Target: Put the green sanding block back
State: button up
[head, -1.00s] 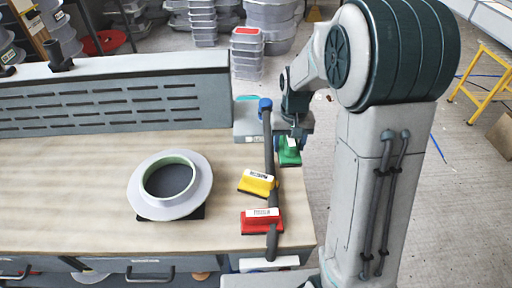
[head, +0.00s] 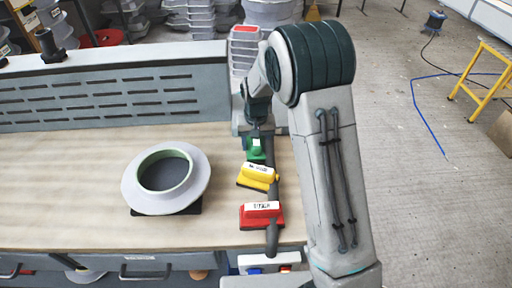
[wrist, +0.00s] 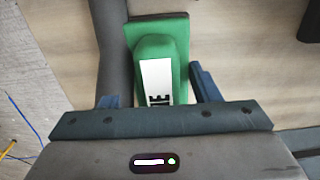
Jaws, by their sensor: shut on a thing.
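The green sanding block (head: 256,149) is at the far right of the bench in the head view, just beyond the yellow block. My gripper (head: 256,128) is above it, pointing down. In the wrist view, the green block (wrist: 165,45) with its white label sits between the two fingers of my gripper (wrist: 157,95), which is shut on it. Whether its base touches the bench is not clear. A yellow block (head: 258,175) and a red block (head: 262,213) lie in a row nearer the front, both labelled.
A dark bar (head: 271,190) runs along the bench's right edge, close beside the blocks; it also shows left of the green block in the wrist view (wrist: 113,45). A round flanged mould (head: 198,187) stands mid-bench. A slotted back panel (head: 110,92) borders the rear. The bench's left is clear.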

jog(key=shift+f, duration=0.15)
jog(key=shift+f, duration=0.1)
jog(key=o, duration=0.5)
jog(key=shift+f, duration=0.15)
jog(key=o, duration=0.5)
jog(key=shift+c, duration=0.2)
